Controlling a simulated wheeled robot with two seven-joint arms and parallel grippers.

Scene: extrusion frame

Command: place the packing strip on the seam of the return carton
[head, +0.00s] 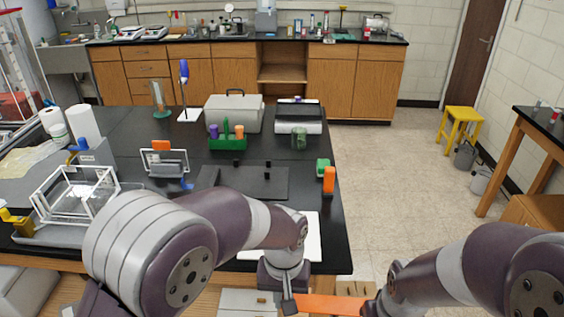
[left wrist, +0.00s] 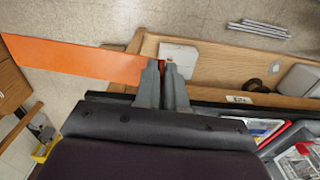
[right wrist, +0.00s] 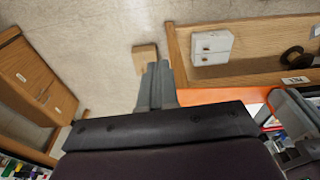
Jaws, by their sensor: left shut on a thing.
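The packing strip appears as a flat orange band (head: 335,305) at the bottom of the head view, near the table's front edge.
A black table (head: 120,115) holds a grey case (head: 234,113), a green rack (head: 227,142), a dark flat plate (head: 262,184) and a white wire frame (head: 75,195). White boxes (right wrist: 212,45) sit in a wooden tray below. Open floor (head: 385,200) lies right.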

